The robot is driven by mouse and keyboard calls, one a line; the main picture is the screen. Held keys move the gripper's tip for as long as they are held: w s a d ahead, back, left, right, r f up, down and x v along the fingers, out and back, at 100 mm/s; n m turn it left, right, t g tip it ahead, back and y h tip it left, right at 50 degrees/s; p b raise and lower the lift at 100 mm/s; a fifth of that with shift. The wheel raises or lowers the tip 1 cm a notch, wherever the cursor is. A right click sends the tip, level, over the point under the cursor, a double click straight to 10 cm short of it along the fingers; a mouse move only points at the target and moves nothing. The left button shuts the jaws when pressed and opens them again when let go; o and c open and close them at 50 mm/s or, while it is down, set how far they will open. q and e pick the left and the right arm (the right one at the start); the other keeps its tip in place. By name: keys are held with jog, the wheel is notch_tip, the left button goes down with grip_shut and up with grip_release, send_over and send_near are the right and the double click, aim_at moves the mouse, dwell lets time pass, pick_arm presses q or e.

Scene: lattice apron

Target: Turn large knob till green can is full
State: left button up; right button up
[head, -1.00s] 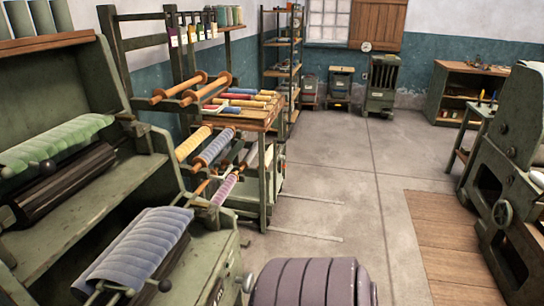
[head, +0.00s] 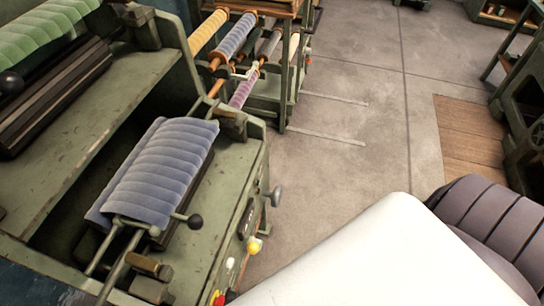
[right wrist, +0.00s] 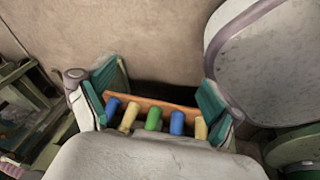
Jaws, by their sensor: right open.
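A grey knob (head: 276,196) and a yellow knob (head: 254,244) stick out of the front side of the green machine (head: 232,185) in the head view; I cannot tell which is the large knob. My right gripper (right wrist: 158,85) shows only in the right wrist view, with its teal-padded fingers spread apart and nothing held between them. A wooden strip (right wrist: 180,107) with several blue, yellow and green cylinders appears between the fingers, beyond the wrist. My left gripper is out of view.
A blue-grey padded roll (head: 160,170) and black ball handles (head: 194,222) sit on top of the machine. A rack of thread rollers (head: 235,40) stands behind it. Bare concrete floor (head: 340,150) lies to its right. My own white arm part covers the lower right.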

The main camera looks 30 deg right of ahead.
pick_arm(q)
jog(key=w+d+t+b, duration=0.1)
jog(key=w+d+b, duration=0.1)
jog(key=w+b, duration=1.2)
pick_arm(e)
jog(key=w+d+r+n+t+y+b, duration=0.1)
jog(key=w+d+r+n+t, duration=0.1)
jog(key=w+d+n+t, duration=0.5)
jog(key=w+d+r+n+t+y+b, duration=0.1)
jog(key=w+d+r+n+t, duration=0.15)
jog(key=w+d+n, duration=0.85)
jog(key=n+y+b, duration=1)
jog(key=n+b, duration=0.3)
jog(key=n, duration=0.4)
send_near(277, 197)
jog(key=d+f, duration=0.3)
jog(key=f, duration=0.1)
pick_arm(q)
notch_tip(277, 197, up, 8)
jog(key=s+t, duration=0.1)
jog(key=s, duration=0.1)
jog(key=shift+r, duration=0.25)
pick_arm(e)
jog(key=shift+m+t, duration=0.25)
jog(key=shift+m, duration=0.05)
jog(key=x, duration=1.2)
jog(key=shift+a+f, duration=0.1)
jog(key=shift+a, duration=0.2)
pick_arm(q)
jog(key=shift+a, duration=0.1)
